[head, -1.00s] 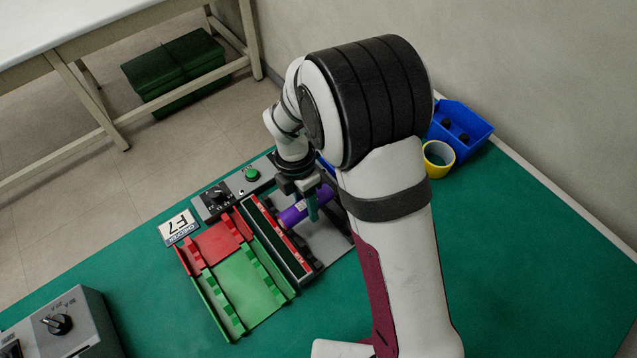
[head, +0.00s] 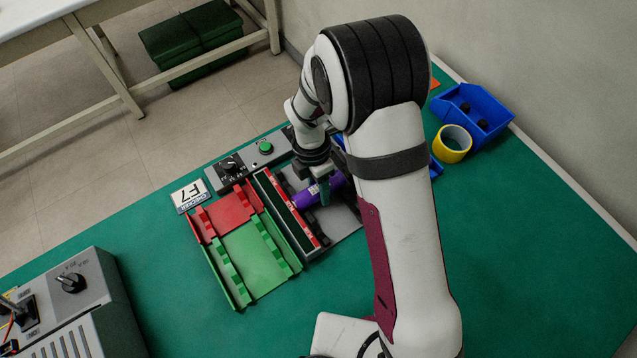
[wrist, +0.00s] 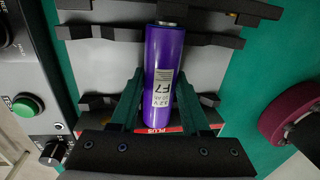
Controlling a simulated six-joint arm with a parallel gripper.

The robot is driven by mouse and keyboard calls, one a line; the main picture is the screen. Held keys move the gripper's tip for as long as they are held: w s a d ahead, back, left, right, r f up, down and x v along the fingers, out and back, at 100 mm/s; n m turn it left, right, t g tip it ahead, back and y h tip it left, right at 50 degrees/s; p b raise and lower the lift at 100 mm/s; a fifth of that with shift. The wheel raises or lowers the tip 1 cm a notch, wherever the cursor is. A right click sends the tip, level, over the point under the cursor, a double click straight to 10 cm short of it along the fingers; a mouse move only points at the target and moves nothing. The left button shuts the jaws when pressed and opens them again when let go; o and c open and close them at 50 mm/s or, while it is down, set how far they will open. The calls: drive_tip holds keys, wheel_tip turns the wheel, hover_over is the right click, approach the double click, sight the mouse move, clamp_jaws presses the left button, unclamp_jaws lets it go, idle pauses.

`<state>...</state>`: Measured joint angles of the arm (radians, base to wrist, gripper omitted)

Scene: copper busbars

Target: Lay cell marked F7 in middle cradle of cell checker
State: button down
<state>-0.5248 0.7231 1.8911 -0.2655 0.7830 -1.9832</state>
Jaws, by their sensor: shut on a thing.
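The purple cell (head: 308,197) is held low over the grey cell checker (head: 345,222). In the wrist view the cell (wrist: 163,60) shows a white label reading F7, with its metal end at the top and PLUS in white on red by its lower end. My gripper (wrist: 163,90) is shut on the cell, with a green finger on each side. The cell lines up with the gap between black cradle supports (wrist: 100,33) on its left and right. I cannot tell whether it touches them. In the head view my gripper (head: 325,190) partly hides the checker.
A red and green tray (head: 255,260) lies left of the checker, by a card reading F7 (head: 190,195). A green button (head: 266,147) and a black knob (head: 231,164) sit behind. Yellow tape (head: 453,144) and a blue bin (head: 473,112) stand right.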

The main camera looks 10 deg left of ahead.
drive_tip(key=shift+f, duration=0.25)
idle(0.4)
drive_tip(key=shift+c, duration=1.5)
unclamp_jaws()
drive_tip(key=shift+r, duration=0.1)
wheel_tip(320, 180, up, 6)
drive_tip(key=shift+r, duration=0.25)
drive_tip(key=shift+d+r, duration=0.1)
drive_tip(key=shift+r, duration=0.2)
drive_tip(key=s+d+r+m, duration=0.3)
drive_tip(key=d+r+m, duration=0.35)
drive_tip(key=m, duration=0.25)
drive_tip(key=s+d+r+m+y, duration=0.1)
drive_tip(key=s+d+r+m, duration=0.2)
drive_tip(key=s+m, duration=0.4)
drive_tip(key=s+d+r+m+t+y, duration=0.1)
drive_tip(key=s+d+r+m, duration=0.3)
drive_tip(key=m, duration=1.2)
drive_tip(key=s+y, duration=0.1)
drive_tip(key=s, duration=0.3)
drive_tip(key=shift+s+m, duration=0.2)
drive_tip(key=shift+m, duration=0.1)
